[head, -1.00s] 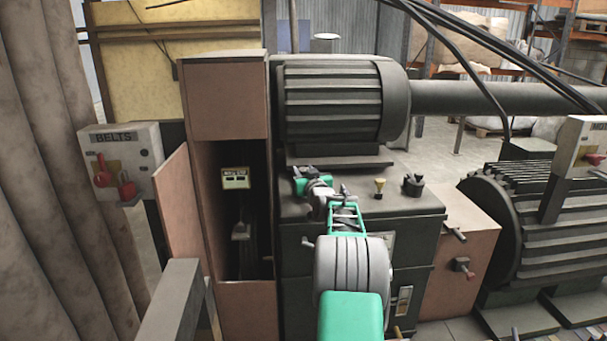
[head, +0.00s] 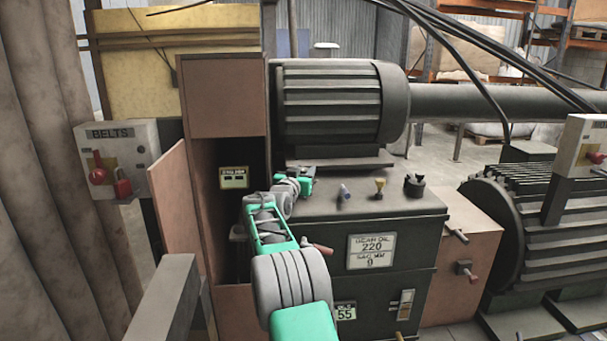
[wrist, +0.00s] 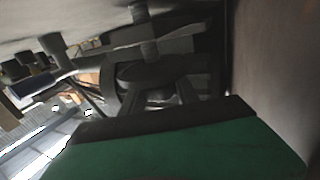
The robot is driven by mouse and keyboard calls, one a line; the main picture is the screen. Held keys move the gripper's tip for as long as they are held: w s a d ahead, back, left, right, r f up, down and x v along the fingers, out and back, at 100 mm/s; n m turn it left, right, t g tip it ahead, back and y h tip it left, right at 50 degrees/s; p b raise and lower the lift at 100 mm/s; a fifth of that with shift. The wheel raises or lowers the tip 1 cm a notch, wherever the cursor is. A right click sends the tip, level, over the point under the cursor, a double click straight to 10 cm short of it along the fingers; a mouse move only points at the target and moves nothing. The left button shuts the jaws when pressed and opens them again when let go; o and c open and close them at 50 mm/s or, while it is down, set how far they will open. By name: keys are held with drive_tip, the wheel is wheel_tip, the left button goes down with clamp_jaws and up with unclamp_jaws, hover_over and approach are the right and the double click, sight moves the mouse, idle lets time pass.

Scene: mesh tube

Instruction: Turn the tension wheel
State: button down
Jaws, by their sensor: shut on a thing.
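In the wrist view a dark round wheel (wrist: 150,72), which looks like the tension wheel, sits straight ahead of my gripper (wrist: 160,98). The jaws are shut on its dark middle part; the exact contact is in shadow. The green gripper body fills the bottom of that view. In the head view my green and grey arm reaches up to the opening of the brown belt cabinet (head: 222,100).
The open cabinet door (head: 172,205) and the BELTS control box (head: 120,160) are at the left. The dark machine housing (head: 385,285), with small levers on top, stands close right of my arm. A large motor (head: 335,105) is above. A grey rail (head: 168,305) is in front.

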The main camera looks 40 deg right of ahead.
idle(0.4)
drive_tip(key=c, duration=0.9)
unclamp_jaws()
drive_tip(key=v, duration=0.7)
drive_tip(key=shift+s+a, duration=0.2)
drive_tip(key=shift+a, duration=0.15)
